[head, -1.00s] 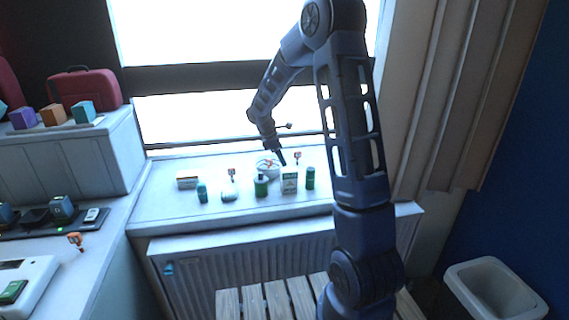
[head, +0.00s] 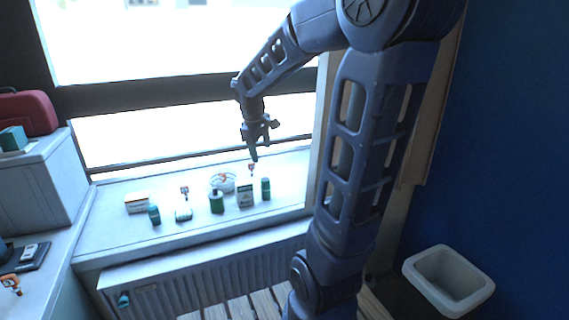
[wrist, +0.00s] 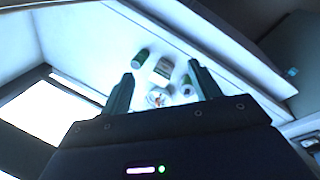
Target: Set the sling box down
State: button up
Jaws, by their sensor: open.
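A white and green box (head: 245,195), which I take to be the sling box, stands upright on the windowsill between two green bottles. In the wrist view this box (wrist: 162,70) shows between the finger ends, a distance beyond them. My gripper (head: 255,154) is above and behind the box in the head view, apart from it. The fingers are spread with nothing between them, as the wrist view (wrist: 160,76) also shows.
A radiator (head: 200,275) is below. A white bin (head: 448,280) stands at right.

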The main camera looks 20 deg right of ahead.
jog(key=s+d+r+m+t+y, duration=0.1)
jog(key=s+m, duration=0.7)
jog(key=s, duration=0.9)
jog(key=shift+d+r+t+y, duration=0.2)
jog(key=shift+r+t+y, duration=0.4)
jog(key=shift+t, duration=0.2)
jog(key=shift+s, duration=0.1)
